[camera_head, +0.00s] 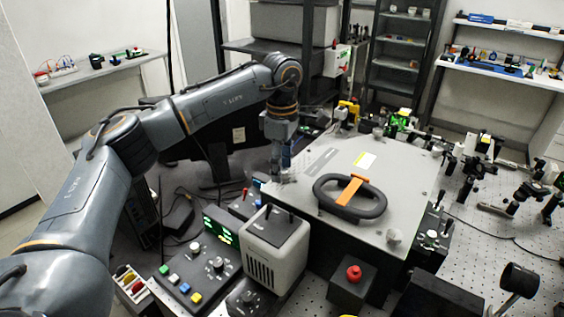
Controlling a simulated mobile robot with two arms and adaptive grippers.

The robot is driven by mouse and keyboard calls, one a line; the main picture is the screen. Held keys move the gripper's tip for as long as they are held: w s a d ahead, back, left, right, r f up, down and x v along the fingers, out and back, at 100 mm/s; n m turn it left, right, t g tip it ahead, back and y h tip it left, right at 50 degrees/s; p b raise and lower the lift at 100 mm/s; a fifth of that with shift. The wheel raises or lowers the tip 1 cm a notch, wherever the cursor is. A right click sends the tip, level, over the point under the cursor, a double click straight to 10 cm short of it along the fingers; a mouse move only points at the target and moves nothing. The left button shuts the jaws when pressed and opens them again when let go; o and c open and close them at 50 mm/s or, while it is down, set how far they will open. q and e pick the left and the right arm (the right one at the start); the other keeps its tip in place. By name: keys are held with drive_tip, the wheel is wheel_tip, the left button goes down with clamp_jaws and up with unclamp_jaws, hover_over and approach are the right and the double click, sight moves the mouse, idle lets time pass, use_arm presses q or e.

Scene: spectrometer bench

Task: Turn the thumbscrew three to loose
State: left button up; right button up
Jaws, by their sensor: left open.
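My left arm comes in from the left, and its gripper (284,172) points down over the left corner of a grey spectrometer box (330,212). It is small in the picture, and its fingers are open. Whatever lies at that corner is hidden behind and between the fingers, and I cannot tell whether they touch it. A pale round thumbscrew (393,237) stands on the box's near right corner. I cannot read any number on it. My right gripper is out of view.
A black ring handle with an orange strap (351,191) lies on the box lid. A beige unit (275,245), a button panel (205,262) and a box with a red button (353,274) stand in front. Optics posts (470,165) crowd the perforated bench at right.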

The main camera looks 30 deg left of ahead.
use_arm(q)
drive_tip(key=shift+f, duration=0.1)
clamp_jaws()
drive_tip(key=shift+n, duration=0.3)
drive_tip(key=n+b, duration=0.1)
drive_tip(key=n, duration=0.2)
drive_tip(key=shift+n, duration=0.4)
drive_tip(key=n, duration=0.4)
drive_tip(key=shift+n, duration=0.3)
drive_tip(key=n+b, duration=0.1)
drive_tip(key=n, duration=0.3)
drive_tip(key=shift+w+n, duration=0.1)
drive_tip(key=shift+n, duration=2.4)
